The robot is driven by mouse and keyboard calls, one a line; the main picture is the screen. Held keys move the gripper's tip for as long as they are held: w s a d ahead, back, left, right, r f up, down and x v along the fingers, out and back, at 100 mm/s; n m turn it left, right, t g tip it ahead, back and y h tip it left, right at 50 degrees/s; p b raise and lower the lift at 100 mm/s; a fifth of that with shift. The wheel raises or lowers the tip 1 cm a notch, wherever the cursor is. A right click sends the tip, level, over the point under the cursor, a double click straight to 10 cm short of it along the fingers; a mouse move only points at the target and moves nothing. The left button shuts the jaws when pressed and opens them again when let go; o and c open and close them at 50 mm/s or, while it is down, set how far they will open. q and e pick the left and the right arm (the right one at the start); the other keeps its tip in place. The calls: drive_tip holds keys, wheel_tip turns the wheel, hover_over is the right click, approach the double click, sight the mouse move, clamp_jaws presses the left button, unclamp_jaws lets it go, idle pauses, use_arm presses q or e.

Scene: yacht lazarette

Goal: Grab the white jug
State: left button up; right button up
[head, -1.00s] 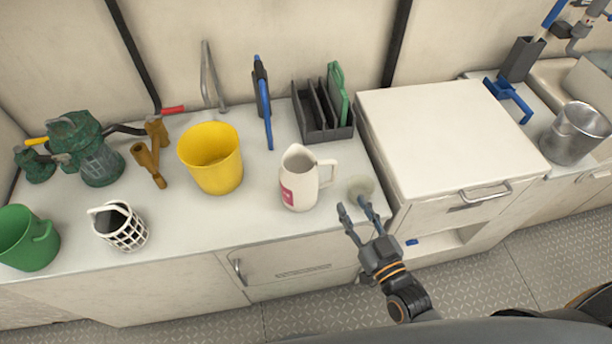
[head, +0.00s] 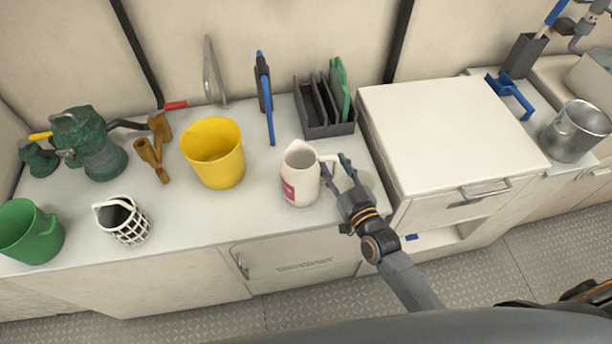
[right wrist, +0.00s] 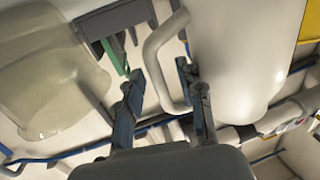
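The white jug (head: 300,177) stands upright on the counter, with a pink label on its front and its handle on the right. In the right wrist view the jug (right wrist: 240,55) fills the upper right, and its handle (right wrist: 153,62) shows near the fingers. My right gripper (head: 336,166) is at the handle side of the jug. In the right wrist view the gripper (right wrist: 160,80) has its fingers apart, with the lower handle between or just beyond them. I cannot tell whether a finger touches it. My left gripper is out of view.
A yellow bucket (head: 213,158) stands left of the jug, and a dark rack (head: 325,128) behind it. A pale translucent item (right wrist: 45,85) sits close by the right gripper. A raised white cabinet (head: 440,130) borders the right side. The counter before the bucket is clear.

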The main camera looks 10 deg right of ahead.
clamp_jaws()
drive_tip(key=shift+r, duration=0.25)
